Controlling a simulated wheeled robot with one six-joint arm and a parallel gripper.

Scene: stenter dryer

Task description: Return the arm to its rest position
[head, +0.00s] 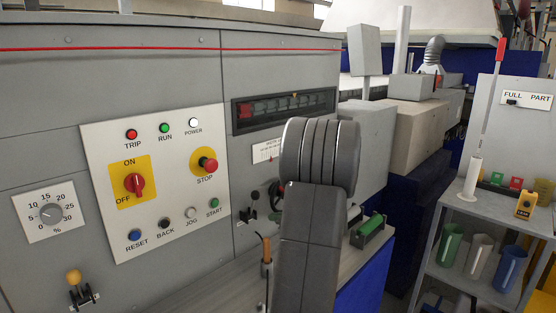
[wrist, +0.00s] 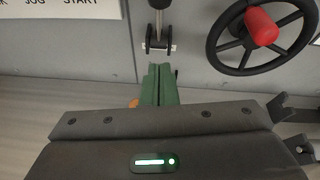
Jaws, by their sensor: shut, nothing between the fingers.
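My gripper (wrist: 160,70) shows in the wrist view as two green fingers shut together with nothing between them. They reach out past the dark gripper body with its lit green bar. The fingertips are close below a small black lever bracket (wrist: 158,46) on the grey panel; I cannot tell whether they touch it. In the head view my grey arm stands raised in front of the machine, and its links hide the gripper.
A black handwheel (wrist: 228,53) with a red knob is right of the fingers. The control panel (head: 150,225) is left of my arm. A shelf rack (head: 480,215) with bins stands at right.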

